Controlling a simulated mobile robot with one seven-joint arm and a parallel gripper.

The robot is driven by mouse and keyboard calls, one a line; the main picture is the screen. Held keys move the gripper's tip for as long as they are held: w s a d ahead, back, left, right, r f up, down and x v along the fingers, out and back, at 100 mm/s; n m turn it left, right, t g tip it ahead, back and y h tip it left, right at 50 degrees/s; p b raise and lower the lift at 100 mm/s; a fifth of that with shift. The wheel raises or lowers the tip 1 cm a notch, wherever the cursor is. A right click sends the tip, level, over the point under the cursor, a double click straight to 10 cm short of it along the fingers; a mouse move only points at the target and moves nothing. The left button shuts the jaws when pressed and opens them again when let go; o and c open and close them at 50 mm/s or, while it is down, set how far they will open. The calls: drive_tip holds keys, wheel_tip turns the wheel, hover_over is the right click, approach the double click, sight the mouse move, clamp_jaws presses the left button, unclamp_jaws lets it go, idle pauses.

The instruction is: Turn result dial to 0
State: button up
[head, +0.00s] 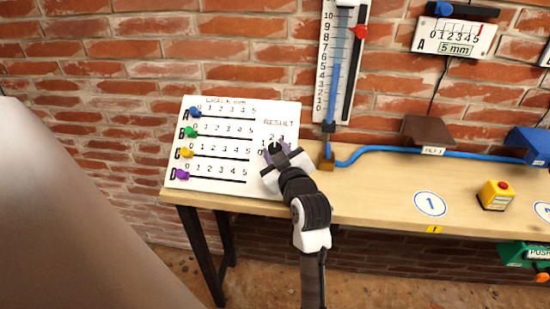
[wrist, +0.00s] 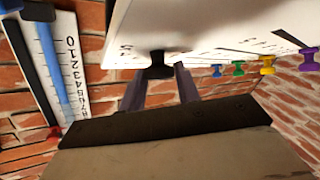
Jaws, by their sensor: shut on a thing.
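The white board (head: 222,111) leans on the table against the brick wall. Its RESULT scale is at its right side, with numbers partly hidden by my gripper (head: 275,150). In the wrist view the black result dial (wrist: 158,66) sticks out of the board face between the two fingers of my gripper (wrist: 160,80), which is shut on it. I cannot tell which number the dial points to. On the board are four rows A to D with a blue slider (head: 195,112), a green slider (head: 190,132), a yellow slider (head: 186,153) and a purple slider (head: 181,174), all near 0.
Right of the board stand a tall scale (head: 325,75) with a blue column and red pointer, and a blue hose (head: 400,151) along the table (head: 375,200). A brown block (head: 428,130), a yellow button box (head: 496,195) and a small gauge (head: 454,37) are further right.

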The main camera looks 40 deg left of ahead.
drive_tip(key=n+g+b, duration=0.1)
drive_tip(key=n+g, duration=0.1)
drive_tip(key=n+g+b, duration=0.3)
drive_tip(key=n+g, duration=0.1)
drive_tip(key=shift+w+d+r+n+y, duration=0.1)
drive_tip(key=shift+w+d+n+y, duration=0.1)
drive_tip(key=shift+w+n+y, duration=0.15)
drive_tip(key=n+g+h, duration=0.1)
drive_tip(key=n, duration=0.1)
drive_tip(key=n+g, duration=0.1)
drive_tip(key=g, duration=0.1)
drive_tip(key=n+g+h+b, duration=0.1)
drive_tip(key=n+g, duration=0.1)
drive_tip(key=shift+w+a+r+n+h, duration=0.1)
drive_tip(key=shift+w+r+n+h, duration=0.2)
drive_tip(key=shift+r+n+h, duration=0.05)
drive_tip(key=n+g+h, duration=0.1)
drive_tip(key=n, duration=0.1)
drive_tip(key=n+g+h+p, duration=0.1)
drive_tip(key=h, duration=0.1)
drive_tip(key=shift+w+a+r+n, duration=0.1)
drive_tip(key=shift+a+r+n, duration=0.1)
drive_tip(key=shift+n, duration=0.2)
drive_tip(key=shift+a+n+g+h+p, duration=0.1)
drive_tip(key=shift+n+g+h+p, duration=0.55)
drive_tip(key=shift+n+h, duration=0.75)
drive_tip(key=shift+f, duration=0.1)
